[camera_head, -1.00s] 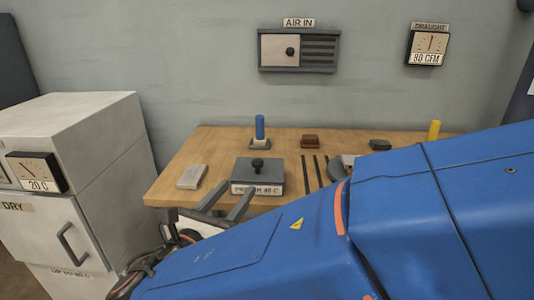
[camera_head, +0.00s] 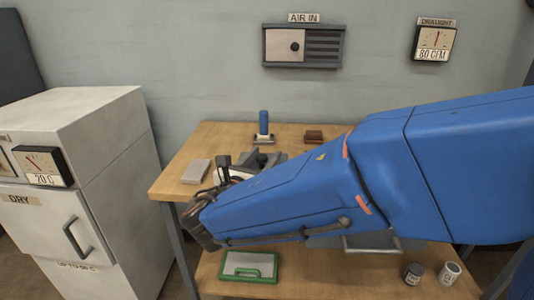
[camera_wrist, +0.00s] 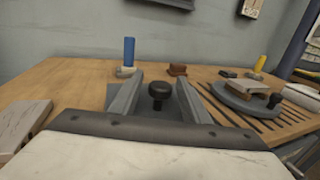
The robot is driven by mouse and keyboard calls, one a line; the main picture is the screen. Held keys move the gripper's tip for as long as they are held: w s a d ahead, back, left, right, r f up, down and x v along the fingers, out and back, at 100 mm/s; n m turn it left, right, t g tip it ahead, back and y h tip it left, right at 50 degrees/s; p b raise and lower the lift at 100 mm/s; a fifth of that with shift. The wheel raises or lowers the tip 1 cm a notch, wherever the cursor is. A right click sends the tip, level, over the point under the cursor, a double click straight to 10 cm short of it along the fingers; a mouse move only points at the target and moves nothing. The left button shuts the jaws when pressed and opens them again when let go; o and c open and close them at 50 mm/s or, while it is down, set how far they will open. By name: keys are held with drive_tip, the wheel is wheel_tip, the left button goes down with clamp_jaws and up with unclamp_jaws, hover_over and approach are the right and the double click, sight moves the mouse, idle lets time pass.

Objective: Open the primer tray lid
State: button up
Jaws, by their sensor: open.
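The primer tray is a grey box on the wooden bench, with a flat grey lid (camera_wrist: 155,114) and a round black knob (camera_wrist: 158,91) on top. In the head view the knob (camera_head: 261,159) shows just above my blue arm, which hides most of the tray. My gripper (camera_wrist: 160,80) is open, with its two grey fingers reaching forward on the left and right of the knob in the wrist view. The knob appears between the fingers with clear space on both sides. I cannot tell how far the fingertips are from it. The lid appears to be on the tray.
A blue-handled tool (camera_head: 264,124) stands behind the tray. A pale block (camera_head: 196,171) lies left and a brown block (camera_head: 313,137) behind right. A round grey part (camera_wrist: 247,97) sits right. A white cabinet (camera_head: 92,130) stands left; the lower shelf holds a green-framed item (camera_head: 249,266) and two cans.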

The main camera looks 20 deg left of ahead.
drive_tip(key=shift+w, duration=1.2)
drive_tip(key=shift+c, duration=0.3)
drive_tip(key=shift+d, duration=0.1)
clamp_jaws()
